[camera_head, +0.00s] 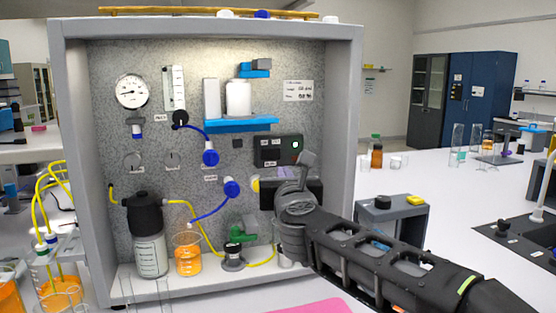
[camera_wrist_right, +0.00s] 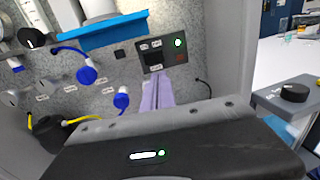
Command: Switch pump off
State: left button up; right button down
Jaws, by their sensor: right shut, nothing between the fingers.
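My right gripper (camera_head: 286,172) is in front of the panel, just below the control box. Its pale lavender fingers (camera_wrist_right: 157,92) are together and empty, pointing at the box's lower edge; whether they touch it I cannot tell. My left gripper is not in view.
The grey rig frame (camera_head: 350,120) stands close to my right arm. A small grey stand (camera_head: 400,212) is to the right.

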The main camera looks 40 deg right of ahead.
aim_at(277, 157)
jog(key=p+x, duration=0.2)
jog(key=x, duration=1)
jog(key=shift+w+d, duration=0.1)
jog(key=shift+w, duration=0.05)
jog(key=shift+f, duration=0.1)
